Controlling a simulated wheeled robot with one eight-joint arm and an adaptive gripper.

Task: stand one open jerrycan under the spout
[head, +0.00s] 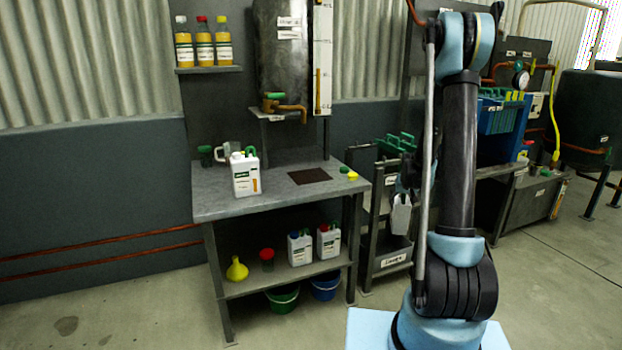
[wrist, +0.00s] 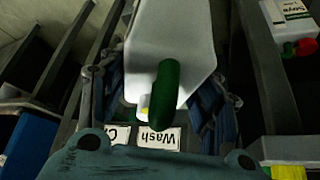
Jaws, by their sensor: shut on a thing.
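My gripper (head: 404,184) is shut on a white jerrycan (head: 401,216), held beside the rack to the right of the bench. In the wrist view the jerrycan (wrist: 188,35) is between the blue-grey fingers, with a dark green bar-like part (wrist: 165,92) in front of it. I cannot tell whether it is open. The copper-coloured spout (head: 292,110) juts from the dark tank (head: 280,60) above the bench. A dark brown mat (head: 310,176) lies below it, with no jerrycan on it. Another white jerrycan (head: 246,176) with green on top stands on the bench left of the mat.
Two capped jerrycans (head: 300,248), a red-topped item (head: 267,259) and a yellow funnel (head: 237,269) are on the bench's lower shelf. Small green and yellow caps (head: 352,176) lie near the bench's right edge. The labelled rack (head: 378,235) stands close to my gripper.

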